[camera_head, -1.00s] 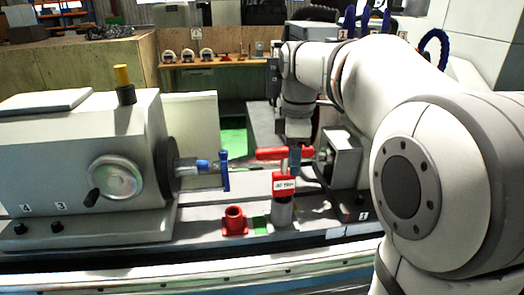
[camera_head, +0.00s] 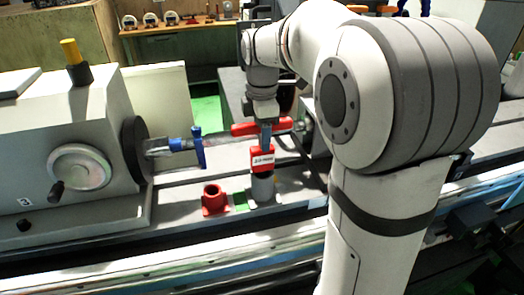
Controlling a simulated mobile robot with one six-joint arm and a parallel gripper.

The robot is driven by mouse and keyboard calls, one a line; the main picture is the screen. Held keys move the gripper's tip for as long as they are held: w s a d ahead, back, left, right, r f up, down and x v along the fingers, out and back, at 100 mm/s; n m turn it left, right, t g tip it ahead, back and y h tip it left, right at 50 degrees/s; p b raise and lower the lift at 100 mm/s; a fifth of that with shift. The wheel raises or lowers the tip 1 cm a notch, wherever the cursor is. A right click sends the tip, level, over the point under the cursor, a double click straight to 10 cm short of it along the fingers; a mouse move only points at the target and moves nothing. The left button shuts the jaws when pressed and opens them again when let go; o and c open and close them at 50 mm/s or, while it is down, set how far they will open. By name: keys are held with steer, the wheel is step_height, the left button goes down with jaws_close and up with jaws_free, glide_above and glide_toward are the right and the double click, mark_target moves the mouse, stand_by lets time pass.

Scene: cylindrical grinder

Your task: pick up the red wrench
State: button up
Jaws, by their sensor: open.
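A long red piece (camera_head: 244,129), which looks like the red wrench, lies level along the line between the grinder's blue clamp (camera_head: 199,149) and the tailstock. My gripper (camera_head: 266,143) points down in front of its middle and hides part of it. The jaws are open, with a blue-grey part visible at the tip; I cannot tell whether they touch the red piece. Just below the tip, a red block with a white label (camera_head: 262,158) sits on a grey cylinder (camera_head: 263,189).
A red flanged socket (camera_head: 214,200) and a green patch (camera_head: 240,201) lie left of the cylinder on the machine bed. The grinder headstock (camera_head: 70,140) fills the left. A wooden bench (camera_head: 185,28) with small gauges stands behind. My arm covers the right.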

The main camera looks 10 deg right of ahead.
steer(key=shift+f, duration=0.35)
steer(key=shift+c, duration=0.3)
